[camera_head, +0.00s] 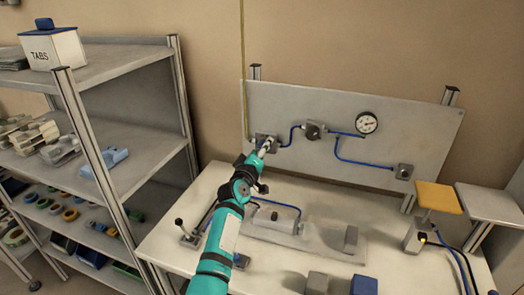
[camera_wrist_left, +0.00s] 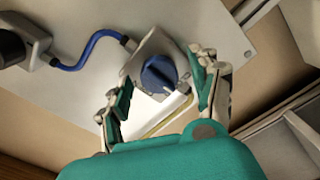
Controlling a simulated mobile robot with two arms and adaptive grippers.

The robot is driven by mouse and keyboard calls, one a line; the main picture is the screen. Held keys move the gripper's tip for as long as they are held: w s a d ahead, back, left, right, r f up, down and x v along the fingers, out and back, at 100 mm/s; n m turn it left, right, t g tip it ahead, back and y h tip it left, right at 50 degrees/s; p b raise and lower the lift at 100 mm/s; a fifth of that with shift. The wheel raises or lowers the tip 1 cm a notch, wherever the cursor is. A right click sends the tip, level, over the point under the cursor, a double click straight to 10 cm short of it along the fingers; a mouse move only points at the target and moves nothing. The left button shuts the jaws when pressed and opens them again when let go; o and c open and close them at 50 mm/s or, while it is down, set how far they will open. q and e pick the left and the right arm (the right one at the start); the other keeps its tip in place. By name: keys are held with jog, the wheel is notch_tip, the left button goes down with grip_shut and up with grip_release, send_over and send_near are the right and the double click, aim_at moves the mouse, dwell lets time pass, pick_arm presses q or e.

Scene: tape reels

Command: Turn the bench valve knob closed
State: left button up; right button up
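The blue valve knob (camera_wrist_left: 158,74) sits on a grey square mount fixed to the upright panel (camera_head: 385,115). In the wrist view the knob has a raised grip bar across its face. My left gripper (camera_wrist_left: 164,90) is open in front of the knob, one finger on each side, with gaps between the fingers and the knob. In the head view the left gripper (camera_head: 264,147) is at the mount at the panel's left end and hides the knob. My right gripper is not in view.
Blue tubing (camera_head: 350,160) links the mount to a dark fitting (camera_head: 313,131), a gauge (camera_head: 367,123) and a lower-right block (camera_head: 403,172). The bench (camera_head: 165,240) holds a small lever (camera_head: 180,228) and grey blocks (camera_head: 318,283). A shelf rack (camera_head: 125,60) stands left.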

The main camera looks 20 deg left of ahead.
pick_arm(q)
jog(key=s, duration=1.2)
jog(key=shift+a, duration=0.2)
